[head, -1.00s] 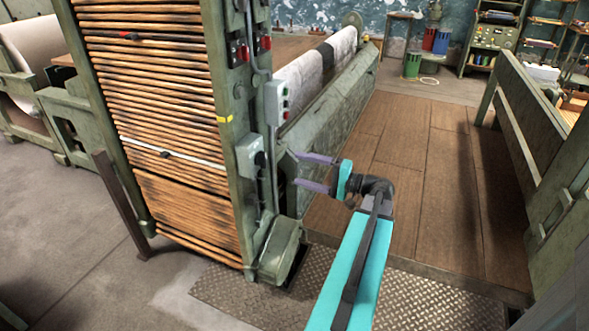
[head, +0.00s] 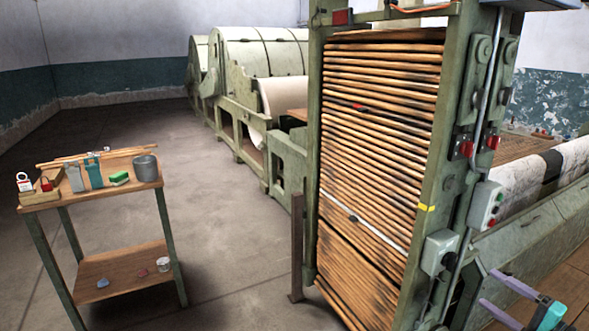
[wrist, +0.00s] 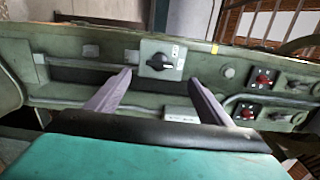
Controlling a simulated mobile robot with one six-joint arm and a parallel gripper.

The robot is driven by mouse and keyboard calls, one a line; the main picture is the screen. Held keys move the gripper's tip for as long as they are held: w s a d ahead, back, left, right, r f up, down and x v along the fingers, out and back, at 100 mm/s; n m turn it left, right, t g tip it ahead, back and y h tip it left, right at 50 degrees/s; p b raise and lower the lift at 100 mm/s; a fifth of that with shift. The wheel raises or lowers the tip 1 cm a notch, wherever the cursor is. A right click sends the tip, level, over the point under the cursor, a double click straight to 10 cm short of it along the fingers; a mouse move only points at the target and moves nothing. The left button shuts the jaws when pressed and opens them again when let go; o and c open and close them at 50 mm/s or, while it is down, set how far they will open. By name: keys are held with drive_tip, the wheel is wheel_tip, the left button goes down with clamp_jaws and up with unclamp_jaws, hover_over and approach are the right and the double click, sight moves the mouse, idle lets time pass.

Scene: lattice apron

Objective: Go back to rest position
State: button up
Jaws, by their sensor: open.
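My gripper (head: 507,299) is at the lower right of the head view, beside the green frame of the slatted machine (head: 380,165). Its two purple fingers are apart with nothing between them. In the wrist view my gripper (wrist: 160,92) is open and points at the machine's green side. A grey box with a black rotary switch (wrist: 161,60) lies ahead between the fingertips. Whether a finger touches anything I cannot tell.
Control boxes with red buttons (head: 466,148) stick out from the machine's frame. The concrete floor (head: 235,240) between cart and machine is clear.

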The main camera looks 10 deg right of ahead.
drive_tip(key=w+a+f+n+g+y+p, duration=0.1)
drive_tip(key=w+a+f+n+g+y, duration=0.2)
drive_tip(key=w+a, duration=0.6)
drive_tip(key=w+a+f+g+y, duration=0.1)
drive_tip(key=w+a+f+y, duration=0.35)
drive_tip(key=a, duration=0.85)
drive_tip(key=a+f+n+g, duration=0.2)
drive_tip(key=a+f+g, duration=0.2)
drive_tip(key=a+f, duration=0.6)
drive_tip(key=a+f+n+g, duration=0.1)
drive_tip(key=a+f+g, duration=0.4)
drive_tip(key=a, duration=0.9)
drive_tip(key=s+a+f+n+g+h+p, duration=0.2)
drive_tip(key=s+a+f+n+g+h, duration=0.45)
drive_tip(key=s+a+f, duration=0.95)
drive_tip(key=s+d+f+g+h, duration=0.1)
drive_tip(key=s+d+f+g, duration=0.15)
drive_tip(key=s, duration=0.25)
drive_tip(key=s+d+f+g+h, duration=0.1)
drive_tip(key=s+f, duration=0.3)
drive_tip(key=s, duration=0.1)
drive_tip(key=d+f+n+h, duration=0.2)
drive_tip(key=d+h, duration=0.2)
drive_tip(key=d, duration=0.5)
drive_tip(key=shift+s+f, duration=0.15)
drive_tip(key=shift+s, duration=0.05)
drive_tip(key=shift+n, duration=0.25)
